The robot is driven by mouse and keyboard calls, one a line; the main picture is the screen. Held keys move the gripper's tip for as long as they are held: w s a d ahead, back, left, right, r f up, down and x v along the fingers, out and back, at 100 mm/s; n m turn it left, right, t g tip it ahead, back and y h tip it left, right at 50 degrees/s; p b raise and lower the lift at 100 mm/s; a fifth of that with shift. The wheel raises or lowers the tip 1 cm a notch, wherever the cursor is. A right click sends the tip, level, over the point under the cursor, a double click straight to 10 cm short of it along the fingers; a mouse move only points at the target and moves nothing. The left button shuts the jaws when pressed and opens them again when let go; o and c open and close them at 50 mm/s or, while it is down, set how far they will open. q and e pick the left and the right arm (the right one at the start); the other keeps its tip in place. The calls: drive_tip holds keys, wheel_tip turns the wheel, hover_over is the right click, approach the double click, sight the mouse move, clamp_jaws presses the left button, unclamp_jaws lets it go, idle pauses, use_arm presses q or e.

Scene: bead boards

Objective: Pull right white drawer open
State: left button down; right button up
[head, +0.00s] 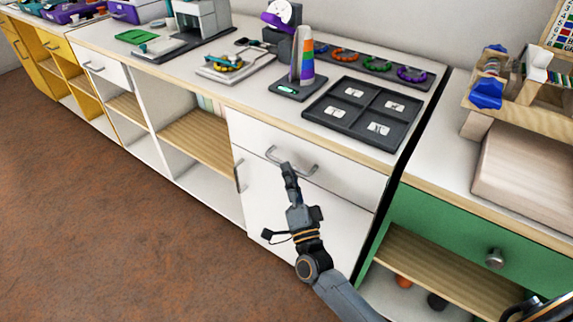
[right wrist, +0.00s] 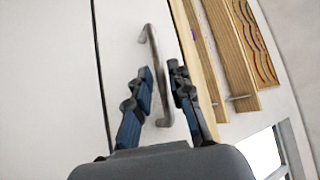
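The right white drawer (head: 340,181) is in the white cabinet at the middle right of the head view, and its front looks flush with the cabinet. Its curved metal bar handle (head: 305,167) is partly hidden by my right gripper (head: 288,168), which reaches up to it from below. In the right wrist view the handle (right wrist: 152,50) runs between the two fingers of the gripper (right wrist: 160,72). The fingers are apart, with gaps to the bar, so the gripper is open around the handle. My left gripper is not in view.
Below the drawer is a white door (head: 300,215) with an upright handle (head: 240,175). A dark tray (head: 366,110) and a rainbow cone (head: 306,66) stand on top. A green drawer (head: 460,232) is at right. Another white drawer (head: 110,72) is at left. The brown floor in front is clear.

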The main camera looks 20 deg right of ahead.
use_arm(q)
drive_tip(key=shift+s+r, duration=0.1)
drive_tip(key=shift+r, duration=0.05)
use_arm(e)
drive_tip(key=shift+x, duration=1.4)
drive_tip(key=shift+c, duration=0.4)
clamp_jaws()
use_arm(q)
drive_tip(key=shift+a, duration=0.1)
use_arm(e)
drive_tip(key=shift+s+a, duration=0.1)
